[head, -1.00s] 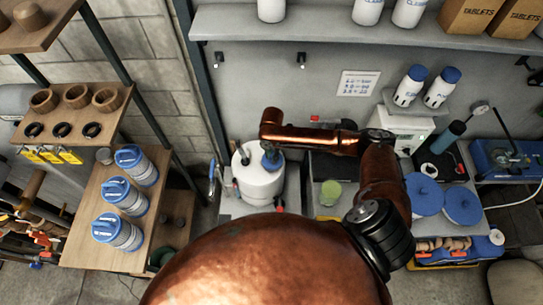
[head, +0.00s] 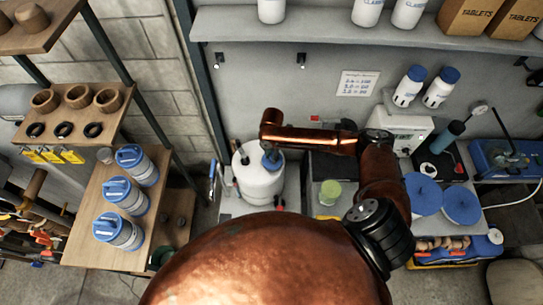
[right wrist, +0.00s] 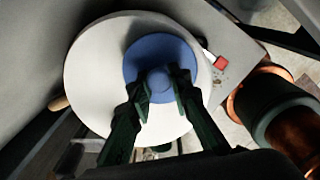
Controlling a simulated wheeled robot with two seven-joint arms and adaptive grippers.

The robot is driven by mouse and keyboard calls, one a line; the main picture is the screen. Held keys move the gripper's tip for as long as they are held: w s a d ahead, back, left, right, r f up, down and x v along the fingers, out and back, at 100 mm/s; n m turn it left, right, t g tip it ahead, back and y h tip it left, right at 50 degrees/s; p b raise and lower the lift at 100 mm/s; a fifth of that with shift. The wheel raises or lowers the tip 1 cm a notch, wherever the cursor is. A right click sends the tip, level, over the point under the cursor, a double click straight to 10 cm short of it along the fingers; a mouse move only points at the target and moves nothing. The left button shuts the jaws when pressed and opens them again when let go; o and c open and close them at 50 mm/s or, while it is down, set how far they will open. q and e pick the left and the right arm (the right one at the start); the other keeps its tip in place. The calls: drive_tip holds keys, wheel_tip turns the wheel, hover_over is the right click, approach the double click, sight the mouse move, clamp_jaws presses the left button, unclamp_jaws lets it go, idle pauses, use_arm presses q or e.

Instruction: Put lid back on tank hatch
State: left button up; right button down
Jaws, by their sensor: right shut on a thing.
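A white round tank (head: 262,187) stands on the low bench in the middle of the head view. A blue lid (head: 271,162) is over the right part of its top. My right gripper (head: 270,150) reaches it from above. In the right wrist view the lid (right wrist: 150,52) is a blue disc with a round knob, and the fingers of my right gripper (right wrist: 160,88) are shut on the knob. The white tank top (right wrist: 95,75) lies beneath the lid. The hatch is hidden under the lid, and I cannot tell whether they touch. My left gripper is out of view.
Blue-capped canisters (head: 120,195) stand on the wooden shelf at left. A green-lidded jar (head: 330,192) stands right of the tank. Blue round covers (head: 462,205) lie at right. A dark blue wall post (head: 205,90) rises behind the tank.

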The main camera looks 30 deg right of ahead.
drive_tip(key=shift+p, duration=0.35)
idle(0.7)
idle(0.3)
drive_tip(key=c, duration=1.7)
unclamp_jaws()
drive_tip(key=shift+o, duration=0.4)
drive_tip(key=o, duration=0.4)
drive_tip(key=shift+r, duration=0.1)
drive_tip(key=shift+r+p, duration=3.4)
drive_tip(key=shift+p, duration=0.35)
